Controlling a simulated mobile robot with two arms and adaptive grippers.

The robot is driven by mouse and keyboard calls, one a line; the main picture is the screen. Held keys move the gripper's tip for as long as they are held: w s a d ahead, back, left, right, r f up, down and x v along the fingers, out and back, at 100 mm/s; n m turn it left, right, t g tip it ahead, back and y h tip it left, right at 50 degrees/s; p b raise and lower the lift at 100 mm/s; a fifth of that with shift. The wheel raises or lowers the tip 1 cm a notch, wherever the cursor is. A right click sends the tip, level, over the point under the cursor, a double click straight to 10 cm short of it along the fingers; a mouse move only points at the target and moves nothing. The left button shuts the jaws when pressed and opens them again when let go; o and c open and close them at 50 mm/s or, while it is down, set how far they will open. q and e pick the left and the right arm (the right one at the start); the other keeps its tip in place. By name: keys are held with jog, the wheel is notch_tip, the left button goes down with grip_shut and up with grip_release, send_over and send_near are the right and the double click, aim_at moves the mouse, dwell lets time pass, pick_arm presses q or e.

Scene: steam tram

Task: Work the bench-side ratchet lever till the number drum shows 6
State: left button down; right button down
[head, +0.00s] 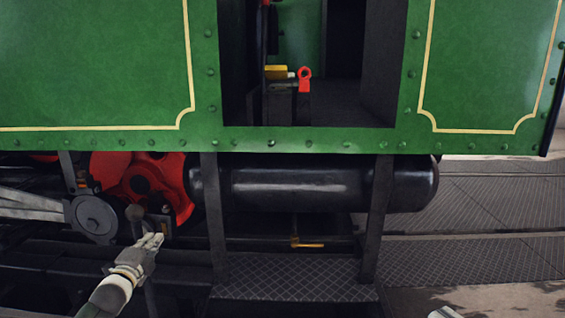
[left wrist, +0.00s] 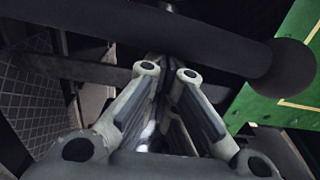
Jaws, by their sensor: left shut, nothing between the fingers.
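The lever (head: 135,214), a dark rod with a round ball knob, stands in front of the red wheel at the lower left. In the left wrist view the lever (left wrist: 200,48) crosses the top of the picture, its ball at the right. My left gripper (head: 155,240) is shut and empty, just right of and below the knob. In the left wrist view its fingertips (left wrist: 165,72) are close to the rod. I cannot tell whether they touch it. No number drum can be made out, and no digit is readable. A pale sliver at the head view's bottom edge may be my right gripper.
The green tram side (head: 95,65) stands above the lever. A black cylinder (head: 300,187) and a step plate (head: 290,278) with dark uprights lie to the right. A silver rod (head: 30,205) and red wheel (head: 145,182) are close to the lever. Open floor shows at the far right.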

aim_at(137, 241)
pick_arm(q)
jog(key=a, duration=0.3)
jog(key=shift+a+r, duration=0.35)
jog(key=shift+a, duration=0.05)
jog(key=a, duration=0.7)
jog(key=shift+w+a+f+b, duration=0.15)
jog(key=shift+a+b, duration=0.05)
jog(key=shift+b, duration=0.15)
jog(key=shift+a, duration=0.1)
